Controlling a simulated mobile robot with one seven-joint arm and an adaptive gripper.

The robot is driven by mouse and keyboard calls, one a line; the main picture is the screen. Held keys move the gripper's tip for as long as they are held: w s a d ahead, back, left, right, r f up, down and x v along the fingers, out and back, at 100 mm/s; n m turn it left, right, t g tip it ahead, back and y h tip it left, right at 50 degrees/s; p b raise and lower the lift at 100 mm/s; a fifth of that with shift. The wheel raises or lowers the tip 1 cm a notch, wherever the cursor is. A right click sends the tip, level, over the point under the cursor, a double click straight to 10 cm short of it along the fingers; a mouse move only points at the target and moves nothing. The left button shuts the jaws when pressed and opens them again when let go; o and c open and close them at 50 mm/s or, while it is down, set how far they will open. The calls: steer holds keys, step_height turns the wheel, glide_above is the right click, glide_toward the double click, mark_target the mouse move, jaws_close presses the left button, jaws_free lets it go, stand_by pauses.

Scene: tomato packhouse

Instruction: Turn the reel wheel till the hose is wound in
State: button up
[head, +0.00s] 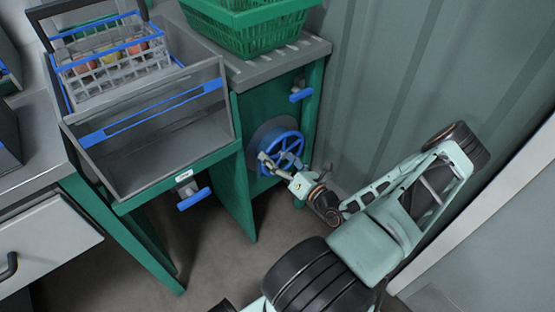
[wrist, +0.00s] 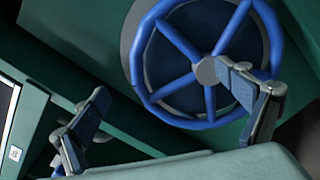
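The reel wheel (head: 285,152) is a blue spoked wheel on the side of the green bench. In the wrist view the wheel (wrist: 207,71) fills the upper right, with its grey hub and several spokes in front of a dark disc. My gripper (head: 268,164) is at the left lower part of the wheel in the head view. In the wrist view my gripper (wrist: 163,82) is open, its fingers wide apart. The right finger overlaps the wheel near the hub and rim; I cannot tell whether it touches. The left finger is clear of the wheel. I see no hose.
A blue-handled valve or knob (head: 193,196) sticks out under the grey bin (head: 160,150); another blue handle (head: 301,94) is above the wheel. A green basket (head: 250,30) stands on the bench top. A corrugated wall (head: 375,90) is close on the right.

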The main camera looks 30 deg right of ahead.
steer(key=shift+s, duration=0.1)
steer(key=s+p, duration=0.1)
steer(key=s, duration=1.1)
steer(key=shift+s+d+p, duration=0.15)
steer(key=shift+d+p, duration=0.2)
steer(key=shift+d, duration=0.1)
stand_by(0.4)
stand_by(0.7)
